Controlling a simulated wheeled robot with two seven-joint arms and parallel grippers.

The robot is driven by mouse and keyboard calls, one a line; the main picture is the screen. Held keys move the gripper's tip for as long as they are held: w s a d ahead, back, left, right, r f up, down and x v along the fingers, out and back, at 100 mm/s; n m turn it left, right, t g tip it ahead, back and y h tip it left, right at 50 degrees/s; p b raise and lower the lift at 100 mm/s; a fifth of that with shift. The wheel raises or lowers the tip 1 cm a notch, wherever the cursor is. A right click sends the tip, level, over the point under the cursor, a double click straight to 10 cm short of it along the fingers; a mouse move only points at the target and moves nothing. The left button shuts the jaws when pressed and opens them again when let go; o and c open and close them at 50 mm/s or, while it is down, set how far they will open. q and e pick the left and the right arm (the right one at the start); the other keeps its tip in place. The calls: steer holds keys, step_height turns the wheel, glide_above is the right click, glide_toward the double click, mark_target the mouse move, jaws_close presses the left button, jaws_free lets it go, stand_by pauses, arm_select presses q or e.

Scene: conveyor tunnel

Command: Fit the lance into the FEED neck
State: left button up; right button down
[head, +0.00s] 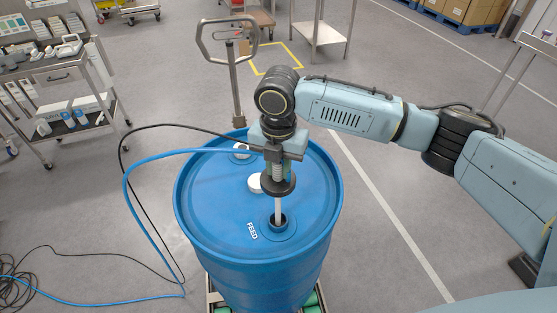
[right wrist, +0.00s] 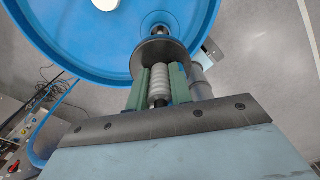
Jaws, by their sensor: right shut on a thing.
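The blue drum (head: 215,215) stands upright with a FEED label (head: 252,231) on its lid. Beside the label is the open FEED neck (head: 280,224). My right gripper (head: 277,165) is above the neck, shut on the lance's ribbed grip (right wrist: 160,85) between green pads. The lance has a dark round flange (head: 278,186) and a pale tube (head: 278,208) pointing down, roughly upright. The tube's lower end is at or inside the neck opening; its tip is hidden. The flange is clearly above the neck. My left gripper is not in view.
A white cap (head: 257,183) and another fitting (head: 241,151) are on the lid. A hand truck handle (head: 232,55) stands behind the drum. A shelf cart (head: 65,85) is at left.

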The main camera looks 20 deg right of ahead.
steer(key=shift+f, duration=0.8)
steer(key=shift+f, duration=0.1)
steer(key=b, duration=0.3)
glide_above(278, 208)
steer(key=w, duration=0.1)
steer(key=shift+d+f, duration=0.2)
steer(key=shift+f, duration=3.05)
steer(key=shift+f+b, duration=1.55)
steer(key=shift+f, duration=2.55)
steer(key=c, duration=1.2)
jaws_free()
steer(key=shift+o, duration=0.2)
step_height(278, 208, up, 14)
steer(key=shift+f, duration=0.25)
